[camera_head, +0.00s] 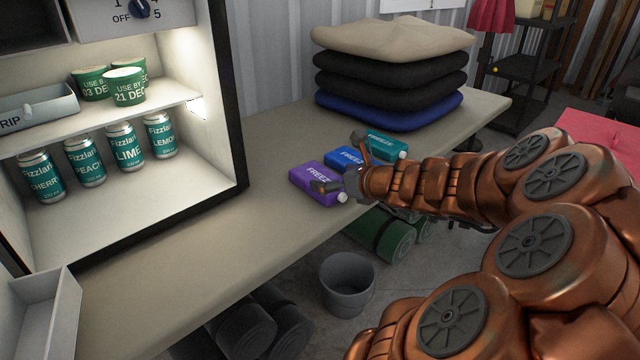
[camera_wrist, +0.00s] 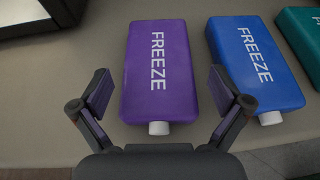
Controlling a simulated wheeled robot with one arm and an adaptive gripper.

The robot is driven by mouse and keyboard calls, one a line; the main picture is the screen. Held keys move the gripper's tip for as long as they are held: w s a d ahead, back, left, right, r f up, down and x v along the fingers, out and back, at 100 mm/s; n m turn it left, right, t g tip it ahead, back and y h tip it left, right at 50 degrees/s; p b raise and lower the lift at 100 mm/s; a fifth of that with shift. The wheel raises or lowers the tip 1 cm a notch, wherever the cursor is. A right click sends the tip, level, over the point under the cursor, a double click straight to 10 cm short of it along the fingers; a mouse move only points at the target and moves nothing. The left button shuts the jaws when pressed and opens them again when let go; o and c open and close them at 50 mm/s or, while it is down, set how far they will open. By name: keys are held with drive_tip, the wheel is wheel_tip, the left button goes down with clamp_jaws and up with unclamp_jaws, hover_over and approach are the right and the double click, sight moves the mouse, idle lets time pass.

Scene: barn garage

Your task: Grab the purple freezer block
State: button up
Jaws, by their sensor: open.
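The purple freezer block (camera_head: 312,177) lies flat on the workbench, its white cap toward the bench's front edge. In the wrist view the purple block (camera_wrist: 158,75) lies ahead, with its cap end between the open fingers of my gripper (camera_wrist: 162,92). There is a gap on both sides, and the fingers do not appear to grip it. In the head view my gripper (camera_head: 341,163) is over the front end of the purple block and hides part of it. The blue freezer block (camera_head: 343,156) lies to its right, and the teal one (camera_head: 386,145) is beyond that.
The workbench (camera_head: 240,228) has clear room left of the purple block. An open fridge (camera_head: 225,80) with cans and tubs stands at the left. A stack of cushions (camera_head: 390,75) sits behind the blocks. A grey bucket (camera_head: 346,285) and rolled mats (camera_head: 380,232) are below the bench.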

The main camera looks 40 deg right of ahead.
sight(322, 178)
drive_tip(key=shift+w+a+f+b, duration=0.1)
drive_tip(key=shift+w+f+b, duration=0.65)
drive_tip(key=shift+w, duration=0.35)
drive_tip(key=shift+b+x, duration=0.3)
drive_tip(key=shift+x, duration=0.9)
drive_tip(key=shift+c, duration=0.4)
drive_tip(key=c, duration=1.2)
